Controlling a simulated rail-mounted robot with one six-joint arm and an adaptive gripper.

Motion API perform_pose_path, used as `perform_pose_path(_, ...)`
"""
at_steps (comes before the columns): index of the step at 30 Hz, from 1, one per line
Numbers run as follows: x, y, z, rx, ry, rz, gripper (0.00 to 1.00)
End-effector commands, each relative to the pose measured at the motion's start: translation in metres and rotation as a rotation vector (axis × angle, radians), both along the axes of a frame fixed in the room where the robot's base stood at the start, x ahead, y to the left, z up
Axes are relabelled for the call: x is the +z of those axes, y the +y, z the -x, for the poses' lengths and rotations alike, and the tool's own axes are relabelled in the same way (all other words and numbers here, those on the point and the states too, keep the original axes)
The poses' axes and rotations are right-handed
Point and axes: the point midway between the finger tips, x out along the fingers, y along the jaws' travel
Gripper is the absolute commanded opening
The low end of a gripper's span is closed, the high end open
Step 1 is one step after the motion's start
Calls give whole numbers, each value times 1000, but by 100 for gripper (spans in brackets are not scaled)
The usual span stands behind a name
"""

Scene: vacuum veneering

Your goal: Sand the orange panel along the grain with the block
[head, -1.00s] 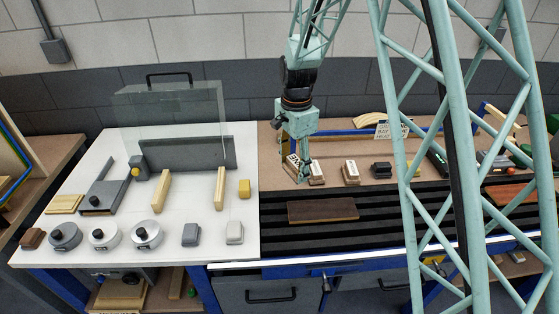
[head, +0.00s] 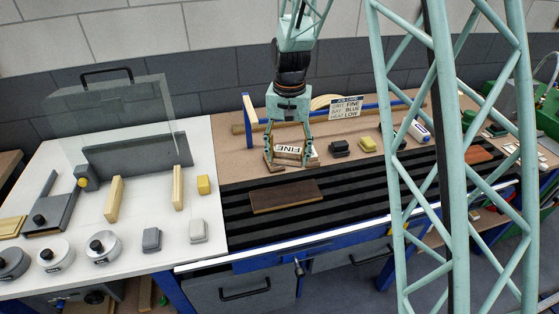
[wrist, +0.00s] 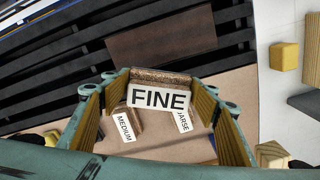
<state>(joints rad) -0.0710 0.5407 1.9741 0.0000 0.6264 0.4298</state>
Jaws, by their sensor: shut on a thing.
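My gripper (head: 290,148) is shut on a sanding block labelled FINE (head: 289,150), over the brown bench top behind the black slatted bed. The FINE block (wrist: 158,97) sits between the fingers in the wrist view. A MEDIUM block (wrist: 124,126) and another whose label is partly hidden, reading "ARSE" (wrist: 184,121), lie on either side behind it. The orange panel (head: 478,150) lies flat at the right of the slatted bed, partly behind my lattice structure. A dark brown panel (head: 286,196) lies on the bed in front of my gripper.
A job card (head: 347,107) reads grit fine, bay blue, heat low. A dark block (head: 339,148) and yellow block (head: 368,144) stand right of my gripper. The white table (head: 140,220) at left carries wooden bars, weights and a clear upright sheet.

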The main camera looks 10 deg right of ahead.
Motion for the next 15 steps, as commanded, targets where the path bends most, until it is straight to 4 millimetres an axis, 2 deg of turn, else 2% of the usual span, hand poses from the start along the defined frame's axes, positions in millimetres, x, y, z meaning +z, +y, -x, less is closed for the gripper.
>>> perform_pose_path(9,-2,-33,-12,236,-1,0,46)
perform_pose_path(15,-2,-45,-15,329,0,0,46)
